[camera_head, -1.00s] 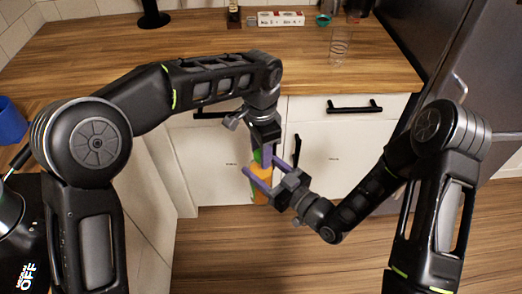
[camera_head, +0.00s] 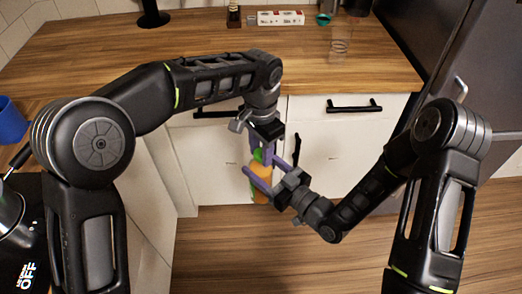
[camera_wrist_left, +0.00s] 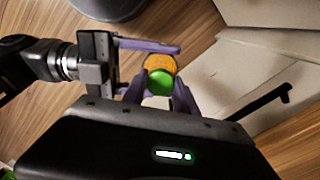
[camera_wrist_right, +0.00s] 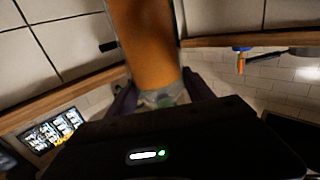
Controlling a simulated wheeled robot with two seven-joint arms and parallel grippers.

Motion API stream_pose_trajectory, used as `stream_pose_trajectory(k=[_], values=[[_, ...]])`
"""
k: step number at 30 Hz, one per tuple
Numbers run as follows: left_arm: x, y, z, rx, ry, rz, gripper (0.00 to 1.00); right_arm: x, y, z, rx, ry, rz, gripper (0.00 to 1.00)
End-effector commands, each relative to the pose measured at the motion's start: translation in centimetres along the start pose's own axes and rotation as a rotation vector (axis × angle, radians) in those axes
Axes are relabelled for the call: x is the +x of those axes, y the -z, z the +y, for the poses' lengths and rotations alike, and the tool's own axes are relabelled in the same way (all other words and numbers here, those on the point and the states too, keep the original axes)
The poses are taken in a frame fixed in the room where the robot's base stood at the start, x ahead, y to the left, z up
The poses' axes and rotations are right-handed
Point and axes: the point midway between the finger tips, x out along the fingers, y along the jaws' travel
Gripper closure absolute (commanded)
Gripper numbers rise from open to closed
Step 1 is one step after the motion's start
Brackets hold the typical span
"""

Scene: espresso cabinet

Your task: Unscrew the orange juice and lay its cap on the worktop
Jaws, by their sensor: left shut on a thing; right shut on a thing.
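The orange juice bottle (camera_head: 262,186) is upright in front of the white drawers, off the worktop. My right gripper (camera_head: 263,176) is shut around its side; in the right wrist view its orange body (camera_wrist_right: 145,45) fills the top middle. My left gripper (camera_head: 263,154) points down over the bottle's top. Its fingers close on the green cap (camera_wrist_left: 159,82), with orange showing behind it in the left wrist view. I cannot tell whether the cap is still seated on the neck. The wooden worktop (camera_head: 215,45) lies behind my arms.
A blue container (camera_head: 12,120) is at the left and a dark fridge at the right. The worktop's middle is clear.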

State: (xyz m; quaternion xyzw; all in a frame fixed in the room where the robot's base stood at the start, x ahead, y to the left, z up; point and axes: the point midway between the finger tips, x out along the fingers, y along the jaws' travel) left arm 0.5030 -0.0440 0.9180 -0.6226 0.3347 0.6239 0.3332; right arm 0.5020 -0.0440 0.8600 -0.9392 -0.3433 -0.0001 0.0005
Motion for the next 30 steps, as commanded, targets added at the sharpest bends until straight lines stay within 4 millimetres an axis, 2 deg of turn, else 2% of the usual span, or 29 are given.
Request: stream_pose_trajectory(k=[4,5,12,22,30], values=[[-0.1,0.0,-0.1,0.0,0.001,0.002,1.0,0.0,0.1,0.0,0.0,0.0,0.001,1.0],[-0.1,0.0,-0.1,0.001,0.001,0.002,0.65,0.0,0.1,0.0,0.0,0.0,0.001,1.0],[-0.1,0.0,-0.1,0.003,0.0,0.001,0.45,0.0,0.1,0.0,0.0,0.0,0.002,1.0],[-0.4,0.0,0.0,0.003,0.0,0.001,0.44,0.0,0.1,0.0,0.0,0.0,0.002,1.0],[-3.6,0.0,-0.1,0.004,0.002,0.002,0.44,0.0,0.1,0.0,0.0,0.0,0.002,1.0]])
